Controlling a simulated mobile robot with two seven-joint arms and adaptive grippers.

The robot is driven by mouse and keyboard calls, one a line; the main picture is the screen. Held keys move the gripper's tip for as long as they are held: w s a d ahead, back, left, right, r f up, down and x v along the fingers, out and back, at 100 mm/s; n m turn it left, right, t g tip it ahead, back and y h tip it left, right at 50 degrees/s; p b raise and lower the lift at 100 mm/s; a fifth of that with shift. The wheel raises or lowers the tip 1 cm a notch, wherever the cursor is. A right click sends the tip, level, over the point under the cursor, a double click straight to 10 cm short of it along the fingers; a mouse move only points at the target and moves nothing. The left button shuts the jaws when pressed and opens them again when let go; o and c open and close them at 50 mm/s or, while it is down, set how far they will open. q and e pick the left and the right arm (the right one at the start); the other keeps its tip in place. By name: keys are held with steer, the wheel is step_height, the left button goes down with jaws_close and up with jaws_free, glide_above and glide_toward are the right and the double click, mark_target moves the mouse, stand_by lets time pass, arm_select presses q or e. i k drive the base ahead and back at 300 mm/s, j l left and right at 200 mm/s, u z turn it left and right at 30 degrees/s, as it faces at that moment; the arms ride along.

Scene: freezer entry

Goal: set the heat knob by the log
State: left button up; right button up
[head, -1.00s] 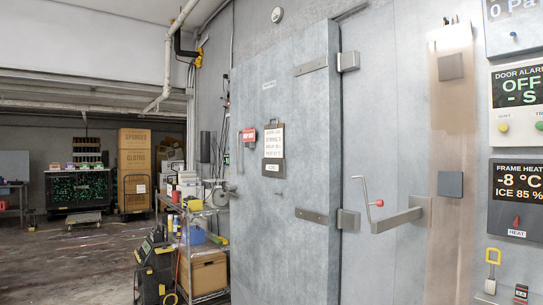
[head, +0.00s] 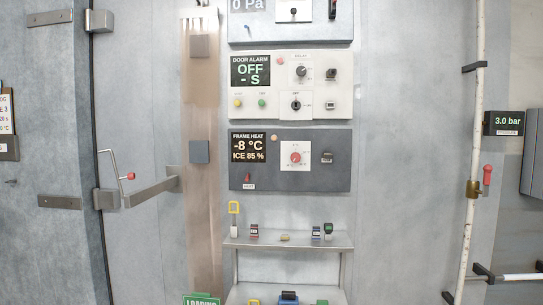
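The heat knob is a red dial (head: 295,157) on a white plate, on the dark frame heat panel (head: 316,178) in the middle of the head view. The panel's display (head: 248,147) reads -8 °C and ICE 85 %. A small red switch (head: 248,178) labelled HEAT sits under the display. A log sheet (head: 5,108) is cut off at the left edge; only parts of its text show. The exact setting of the knob is too small to read. Neither gripper is in view.
The door alarm panel (head: 310,108) is directly above, showing OFF. A steel shelf (head: 288,243) with small items juts out below. A door handle (head: 150,190) sticks out at left. A white pipe (head: 475,140) with a red-handled valve runs at right.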

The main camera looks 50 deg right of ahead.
mark_target(295, 157)
steer(key=l+z, duration=0.2)
steer(key=z, duration=0.25)
steer(key=l+z, duration=0.2)
steer(key=z, duration=0.25)
steer(key=i+l+z, duration=0.2)
steer(key=l+z, duration=0.15)
steer(key=l, duration=0.25)
steer(key=i+l+z, duration=0.2)
steer(key=i+l, duration=0.15)
steer(key=l, duration=0.2)
steer(key=i+l+z, duration=0.1)
steer(key=l, duration=0.25)
steer(key=i+l, duration=0.25)
steer(key=l+z, duration=0.05)
